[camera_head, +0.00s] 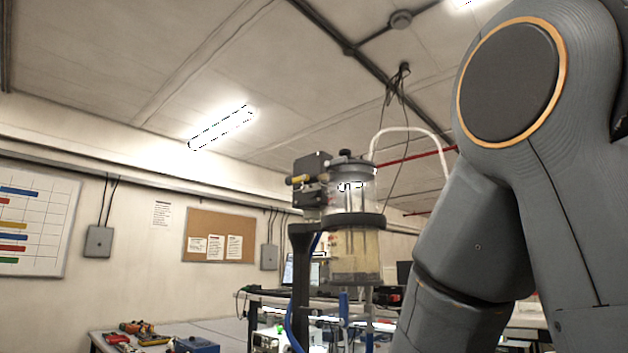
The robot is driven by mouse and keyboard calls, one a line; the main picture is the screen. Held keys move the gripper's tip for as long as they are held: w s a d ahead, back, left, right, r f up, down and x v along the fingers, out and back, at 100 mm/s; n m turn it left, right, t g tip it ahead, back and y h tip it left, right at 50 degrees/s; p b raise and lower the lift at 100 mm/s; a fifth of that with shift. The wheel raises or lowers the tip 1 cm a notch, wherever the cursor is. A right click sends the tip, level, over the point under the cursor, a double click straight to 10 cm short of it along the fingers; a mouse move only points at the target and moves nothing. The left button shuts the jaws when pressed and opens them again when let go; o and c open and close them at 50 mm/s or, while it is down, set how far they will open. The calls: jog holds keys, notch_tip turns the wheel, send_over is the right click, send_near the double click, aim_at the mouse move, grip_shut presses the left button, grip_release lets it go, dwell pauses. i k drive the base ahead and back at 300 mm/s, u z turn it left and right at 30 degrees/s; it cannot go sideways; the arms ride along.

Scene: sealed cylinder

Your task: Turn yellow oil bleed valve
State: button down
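The sealed cylinder (355,255) is a clear upright vessel with a grey lid, held in a dark ring on a dark post. Its lower part holds a yellowish liquid. A small yellow valve handle (299,180) sticks out to the left from the dark block (312,165) beside the cylinder's top. It lies roughly level. My grey arm fills the right side of the picture, to the right of the cylinder and apart from it in the picture. My gripper is outside the view.
A blue hose (290,318) hangs below the cylinder, and a white hose (410,129) arches behind it to the right. A bench with tools and a blue box (197,345) stands at lower left. A corkboard (219,235) and whiteboard (38,222) hang on the wall.

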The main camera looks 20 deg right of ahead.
aim_at(304, 178)
jog(key=z, duration=2.15)
jog(key=k, duration=1.15)
jog(key=u, duration=1.95)
jog(key=i, duration=0.5)
jog(key=u, duration=0.05)
